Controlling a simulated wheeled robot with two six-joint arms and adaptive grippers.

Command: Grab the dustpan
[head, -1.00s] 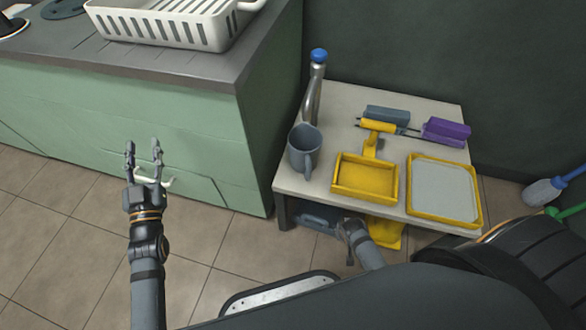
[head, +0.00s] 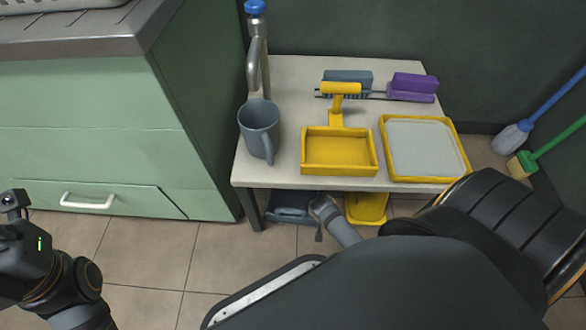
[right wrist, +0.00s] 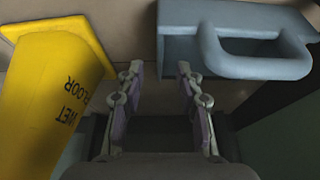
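A yellow pan with a short handle (head: 340,154), which looks like a dustpan, lies on the low table, its handle toward the back. A blue-grey box-like thing with a loop handle (head: 290,207) is under the table, and it also shows at the upper right of the right wrist view (right wrist: 255,50); I cannot tell what it is. My right gripper (right wrist: 159,70) is open and empty, with its fingertips near the blue-grey thing's left side. In the head view the right hand is partly hidden under the table edge. My left gripper is outside the frame; only its arm shows lower left.
The low table (head: 300,75) also bears a grey mug (head: 259,130), a yellow-rimmed tray (head: 458,134) and brushes (head: 412,88). Blue and green brooms (head: 512,138) lean at the right. A green cabinet (head: 90,145) stands left.

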